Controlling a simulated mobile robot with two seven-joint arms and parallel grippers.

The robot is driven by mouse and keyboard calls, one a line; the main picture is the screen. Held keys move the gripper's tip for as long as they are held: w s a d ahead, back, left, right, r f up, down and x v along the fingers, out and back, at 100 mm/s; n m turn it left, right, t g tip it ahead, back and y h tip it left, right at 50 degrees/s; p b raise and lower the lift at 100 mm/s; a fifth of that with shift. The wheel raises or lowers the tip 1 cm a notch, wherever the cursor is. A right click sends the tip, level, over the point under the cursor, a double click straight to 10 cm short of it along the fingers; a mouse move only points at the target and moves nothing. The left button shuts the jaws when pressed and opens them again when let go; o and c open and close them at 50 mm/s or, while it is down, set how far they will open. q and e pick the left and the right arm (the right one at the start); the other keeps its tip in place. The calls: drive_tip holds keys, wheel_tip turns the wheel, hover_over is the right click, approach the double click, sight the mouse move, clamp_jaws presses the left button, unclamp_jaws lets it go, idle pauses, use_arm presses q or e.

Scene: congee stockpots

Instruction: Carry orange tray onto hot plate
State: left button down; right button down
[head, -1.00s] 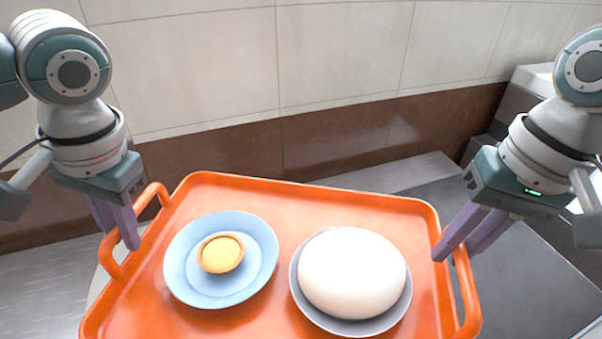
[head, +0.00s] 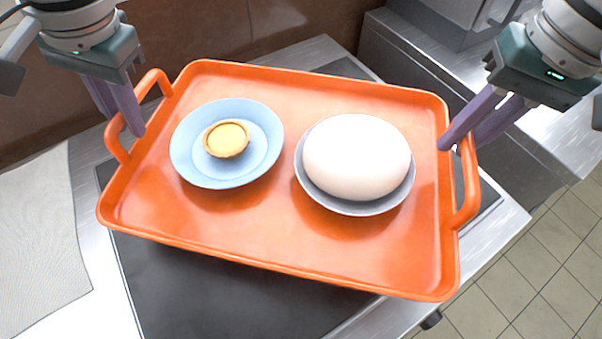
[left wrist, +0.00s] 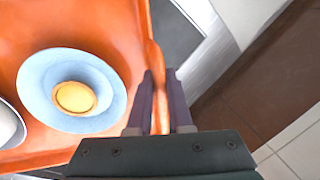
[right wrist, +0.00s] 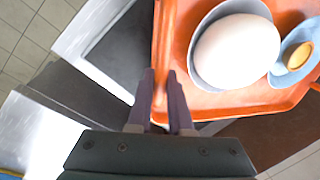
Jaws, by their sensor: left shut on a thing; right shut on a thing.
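The orange tray (head: 265,240) is held between my two grippers, over the dark hot plate (head: 190,290), which shows below its near edge. Whether the tray touches the plate I cannot tell. On the tray stand a light blue plate (head: 190,165) with a small yellow tart (head: 227,140) and a grey dish (head: 350,208) with a large white dome-shaped thing (head: 357,157). My left gripper (head: 137,133) is shut on the tray's left handle; it also shows in the left wrist view (left wrist: 158,85). My right gripper (head: 447,148) is shut on the right handle, seen too in the right wrist view (right wrist: 160,85).
A pale grey mat (head: 40,240) lies on the metal counter at the left. A steel unit (head: 430,60) stands behind at the right. The brown wall (head: 200,30) is at the back. Tiled floor (head: 540,270) shows beyond the counter's right edge.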

sight(140, 141)
drive_tip(key=shift+a, duration=0.1)
idle(0.3)
